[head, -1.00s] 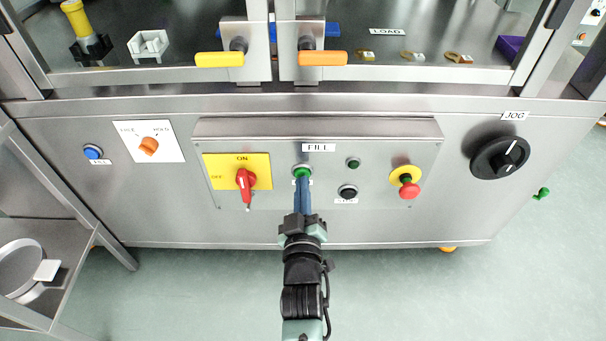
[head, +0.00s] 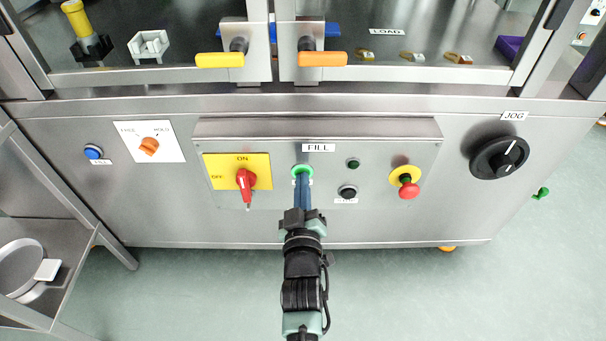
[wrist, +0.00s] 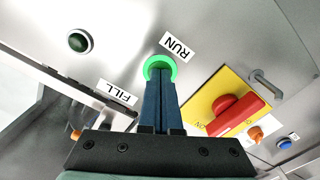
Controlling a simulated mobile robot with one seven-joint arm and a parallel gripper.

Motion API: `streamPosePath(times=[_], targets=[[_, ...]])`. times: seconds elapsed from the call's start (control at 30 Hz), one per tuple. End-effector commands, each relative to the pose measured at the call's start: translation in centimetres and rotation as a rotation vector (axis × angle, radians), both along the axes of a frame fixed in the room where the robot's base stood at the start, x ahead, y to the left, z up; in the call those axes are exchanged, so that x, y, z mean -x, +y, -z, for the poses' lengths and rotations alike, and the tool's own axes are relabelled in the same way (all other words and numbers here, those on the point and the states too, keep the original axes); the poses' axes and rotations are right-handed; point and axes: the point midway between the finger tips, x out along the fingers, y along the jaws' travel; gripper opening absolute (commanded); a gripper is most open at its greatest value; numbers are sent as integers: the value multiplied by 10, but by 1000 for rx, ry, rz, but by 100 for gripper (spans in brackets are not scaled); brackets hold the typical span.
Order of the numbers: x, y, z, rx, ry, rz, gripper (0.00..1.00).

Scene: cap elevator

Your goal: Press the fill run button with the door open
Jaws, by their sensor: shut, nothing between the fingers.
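The green fill run button (head: 301,168) is under the FILL label (head: 318,147) on the front panel. Its ring glows bright green, also in the wrist view (wrist: 174,69), beside the RUN label (wrist: 177,46). My gripper (head: 302,178) is shut and empty. Its blue fingertips (wrist: 160,71) lie over the button's middle, hide it and appear to touch it. Above, the two framed doors, with a yellow handle (head: 219,60) and an orange handle (head: 322,59), stand side by side, a narrow gap between their handle plates. Both handles lie level.
A red switch (head: 245,179) on a yellow plate is left of the button. A black JOG knob (head: 499,158) is farther right. Floor in front is clear.

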Motion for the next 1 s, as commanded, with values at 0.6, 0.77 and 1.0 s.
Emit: streamPosePath(times=[0.6, 0.77, 1.0], targets=[[37, 0, 2, 1, 0, 0, 0], [48, 0, 1, 0, -1, 0, 0], [55, 0, 0, 0, 0, 0, 0]])
